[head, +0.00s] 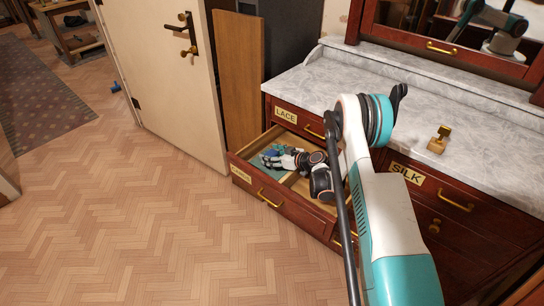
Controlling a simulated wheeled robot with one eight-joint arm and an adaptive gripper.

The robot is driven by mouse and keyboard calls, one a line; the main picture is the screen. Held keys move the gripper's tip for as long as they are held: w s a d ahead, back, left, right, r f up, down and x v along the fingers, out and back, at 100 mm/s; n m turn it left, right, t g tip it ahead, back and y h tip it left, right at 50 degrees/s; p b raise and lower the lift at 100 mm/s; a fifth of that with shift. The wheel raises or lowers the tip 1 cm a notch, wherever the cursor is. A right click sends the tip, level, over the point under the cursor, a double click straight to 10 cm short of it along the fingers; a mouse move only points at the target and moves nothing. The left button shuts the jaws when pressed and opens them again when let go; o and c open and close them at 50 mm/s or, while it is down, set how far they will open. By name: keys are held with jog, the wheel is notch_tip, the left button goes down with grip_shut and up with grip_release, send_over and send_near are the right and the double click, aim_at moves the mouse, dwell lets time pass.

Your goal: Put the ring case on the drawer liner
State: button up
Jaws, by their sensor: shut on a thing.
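The drawer liner (265,164) is a teal-green sheet in the left compartment of an open drawer (255,183), partly hidden by my gripper. My gripper (270,157) is lowered into this compartment, over the liner. It is shut on a small blue thing (272,152), which looks like the ring case but is mostly hidden by the fingers. I cannot tell whether this thing touches the liner.
A wooden divider splits the open drawer. A small brass-coloured object (438,138) stands on the marble dresser top (315,82). Closed drawers carry LACE (286,115) and SILK (407,174) labels.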

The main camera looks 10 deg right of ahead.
jog(key=shift+f, duration=0.15)
jog(key=shift+f, duration=0.35)
jog(key=o, duration=1.1)
jog(key=shift+f, duration=0.1)
